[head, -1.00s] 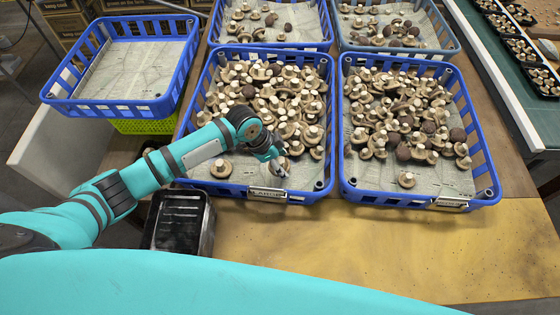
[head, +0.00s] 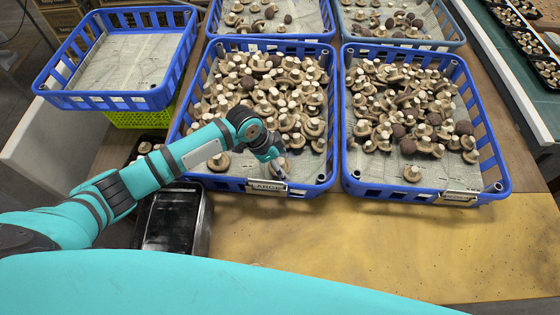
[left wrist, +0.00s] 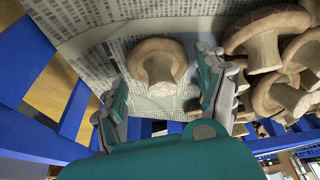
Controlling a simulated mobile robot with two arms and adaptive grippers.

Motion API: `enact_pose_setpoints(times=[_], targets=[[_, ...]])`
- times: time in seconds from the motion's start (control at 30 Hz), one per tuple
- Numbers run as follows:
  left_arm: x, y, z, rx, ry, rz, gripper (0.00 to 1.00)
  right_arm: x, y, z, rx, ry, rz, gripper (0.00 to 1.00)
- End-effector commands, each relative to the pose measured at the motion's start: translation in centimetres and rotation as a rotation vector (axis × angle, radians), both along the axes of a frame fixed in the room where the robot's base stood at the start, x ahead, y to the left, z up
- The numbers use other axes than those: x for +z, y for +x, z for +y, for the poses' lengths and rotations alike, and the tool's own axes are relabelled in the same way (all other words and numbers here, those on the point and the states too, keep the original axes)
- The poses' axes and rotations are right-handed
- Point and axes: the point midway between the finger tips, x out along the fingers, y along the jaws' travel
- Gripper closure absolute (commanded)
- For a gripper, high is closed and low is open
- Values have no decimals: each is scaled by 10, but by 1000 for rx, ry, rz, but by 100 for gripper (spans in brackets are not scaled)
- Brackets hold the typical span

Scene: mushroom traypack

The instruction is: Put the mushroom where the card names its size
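My left gripper (head: 279,168) is low at the front of the near left blue crate (head: 327,120), just behind a card (head: 267,187) that reads LARGE. In the left wrist view its two fingers (left wrist: 163,78) stand apart, with a brown-capped, pale-stemmed mushroom (left wrist: 157,62) in the space between and ahead of them. The mushroom lies on the newspaper lining; I see no finger closed on it. In the head view the gripper mostly hides it. The near right crate (head: 500,165) also has a card (head: 459,196), its text too small to read. My right gripper is not in view.
Both near crates hold heaps of mushrooms (head: 270,90), with bare newspaper at the front. An empty blue crate (head: 60,88) stands at the upper left on a green one (head: 142,118). A black container (head: 172,222) is beside my left arm. The yellow tabletop (head: 390,245) in front is clear.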

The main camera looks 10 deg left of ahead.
Motion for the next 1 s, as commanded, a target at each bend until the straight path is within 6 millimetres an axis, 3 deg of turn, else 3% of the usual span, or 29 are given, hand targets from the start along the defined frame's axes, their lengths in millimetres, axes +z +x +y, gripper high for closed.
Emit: enact_pose_setpoints(times=[0.53,1.0], targets=[[8,2,4,3,0,-7,12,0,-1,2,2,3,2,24],[90,-14,35,1,1,-5,12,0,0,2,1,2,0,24]])
